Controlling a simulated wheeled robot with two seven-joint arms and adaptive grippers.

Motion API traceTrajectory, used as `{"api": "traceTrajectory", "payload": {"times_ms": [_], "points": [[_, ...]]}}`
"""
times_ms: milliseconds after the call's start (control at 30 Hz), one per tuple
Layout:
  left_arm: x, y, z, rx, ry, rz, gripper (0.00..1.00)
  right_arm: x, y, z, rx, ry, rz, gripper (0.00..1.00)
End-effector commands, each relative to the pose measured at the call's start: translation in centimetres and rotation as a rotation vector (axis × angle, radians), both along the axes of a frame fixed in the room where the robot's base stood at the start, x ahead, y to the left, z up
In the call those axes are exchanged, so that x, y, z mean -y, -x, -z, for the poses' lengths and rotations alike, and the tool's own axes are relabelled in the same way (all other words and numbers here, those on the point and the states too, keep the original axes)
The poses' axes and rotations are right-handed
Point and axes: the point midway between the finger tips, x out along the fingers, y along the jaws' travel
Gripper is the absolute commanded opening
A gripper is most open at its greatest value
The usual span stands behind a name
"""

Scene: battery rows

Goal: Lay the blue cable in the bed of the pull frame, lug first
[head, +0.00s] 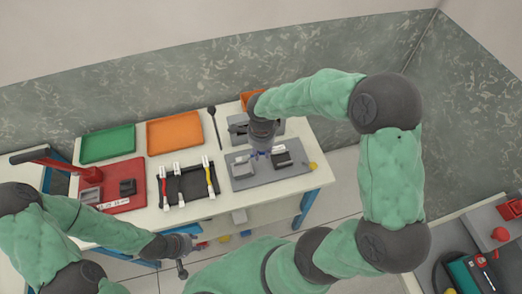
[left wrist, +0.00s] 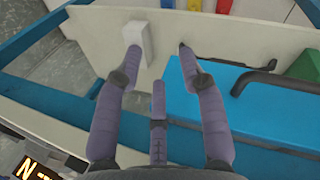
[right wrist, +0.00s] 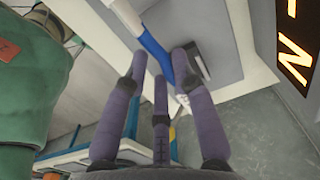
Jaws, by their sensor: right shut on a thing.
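My right gripper (head: 262,153) is over the grey plate (head: 297,172) with dark blocks, which looks like the pull frame, at the table's right end. In the right wrist view its fingers are closed on the blue cable (right wrist: 155,50). The cable slants between the fingertips, with a pale part (right wrist: 183,95) at its lower end. A dark block (right wrist: 203,60) lies beside the right fingertip. I cannot tell whether the cable touches the bed. My left gripper (head: 189,256) is in front of the table's near edge. In the left wrist view its fingers (left wrist: 158,48) are apart and empty.
A black rack (head: 187,187) with several cables stands left of the plate. Further left are a red-based tool (head: 125,203), a green tray (head: 92,159) and an orange tray (head: 152,150). A white block (left wrist: 138,42) shows near the left fingertip. A side table (head: 447,223) stands right.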

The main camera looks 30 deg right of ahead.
Motion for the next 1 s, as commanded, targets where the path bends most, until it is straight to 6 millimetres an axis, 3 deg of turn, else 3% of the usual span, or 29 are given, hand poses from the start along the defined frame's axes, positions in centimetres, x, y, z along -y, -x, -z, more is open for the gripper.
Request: {"api": "traceTrajectory", "payload": {"times_ms": [267,1000], "points": [[0.0,0.0,0.9,0.000,0.000,0.000,0.40,0.0,0.0,0.5,0.000,0.000,0.000,0.00],[0.0,0.0,5.6,0.000,0.000,0.000,0.40,0.0,0.0,5.5,0.001,0.000,-0.001,0.00]]}}
